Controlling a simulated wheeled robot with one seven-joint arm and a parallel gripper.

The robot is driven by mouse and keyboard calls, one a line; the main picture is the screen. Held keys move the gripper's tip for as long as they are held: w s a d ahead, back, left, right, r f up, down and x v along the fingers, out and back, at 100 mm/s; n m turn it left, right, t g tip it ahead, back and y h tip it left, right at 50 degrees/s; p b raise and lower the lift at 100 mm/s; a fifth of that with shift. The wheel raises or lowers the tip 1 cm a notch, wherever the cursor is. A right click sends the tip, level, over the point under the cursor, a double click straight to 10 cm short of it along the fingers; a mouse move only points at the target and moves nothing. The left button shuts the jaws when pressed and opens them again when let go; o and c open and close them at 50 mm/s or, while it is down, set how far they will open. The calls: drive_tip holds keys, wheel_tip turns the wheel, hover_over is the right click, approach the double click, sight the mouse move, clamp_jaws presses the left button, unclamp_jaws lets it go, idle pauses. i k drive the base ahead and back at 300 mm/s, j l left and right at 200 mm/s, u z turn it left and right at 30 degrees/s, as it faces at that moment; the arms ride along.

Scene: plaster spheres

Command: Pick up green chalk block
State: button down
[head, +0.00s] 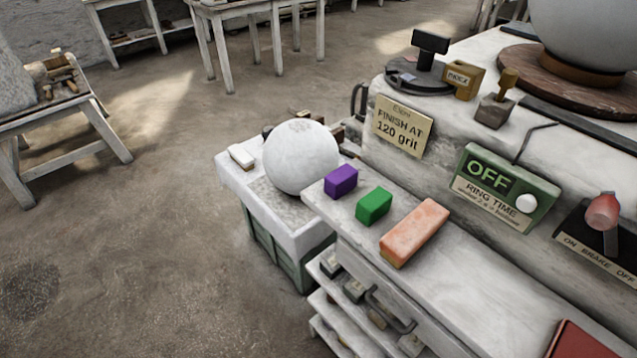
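The green chalk block (374,206) lies on the narrow white bench top (470,270) in the head view, right of centre. A purple block (341,181) lies just behind it to the left, with a small gap between them. A larger orange-pink block (414,233) lies to its right, also apart from it. The top and near sides of the green block show clearly and nothing covers it. My gripper is not in this view.
A white plaster sphere (300,157) stands on a lower stand left of the blocks. A raised ledge with an OFF sign (503,188) rises behind the bench. A drawer handle (390,311) juts out in front. The floor at left is open.

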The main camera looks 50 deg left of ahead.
sight(373, 206)
drive_tip(key=u, duration=1.1)
